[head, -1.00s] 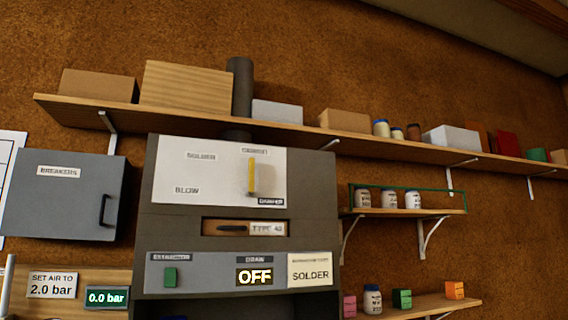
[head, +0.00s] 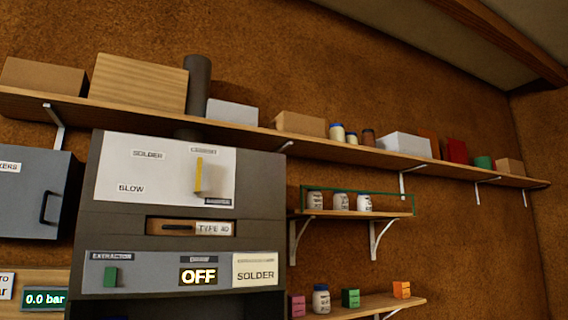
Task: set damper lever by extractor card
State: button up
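The damper lever (head: 199,176) is a yellow upright bar on the white damper plate (head: 140,170) of the grey extractor unit. It stands under the top-right label, which is blurred and hard to read. The plate's other labels read SOLDER (head: 149,155) at top middle and BLOW (head: 131,188) at lower left. The extractor card (head: 256,270), cream coloured, sits at the unit's lower right and reads SOLDER. My gripper is not in view.
Below the plate are a slot marked TYPE 40 (head: 213,229), a green extractor switch (head: 111,277) and an OFF display (head: 198,277). A grey breaker box (head: 30,195) is at left. A long loaded shelf (head: 330,147) runs above; small shelves with jars (head: 341,201) are at right.

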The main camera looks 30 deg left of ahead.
aim_at(199, 166)
jog(key=z, duration=0.3)
jog(key=k, duration=0.5)
jog(key=u, duration=1.1)
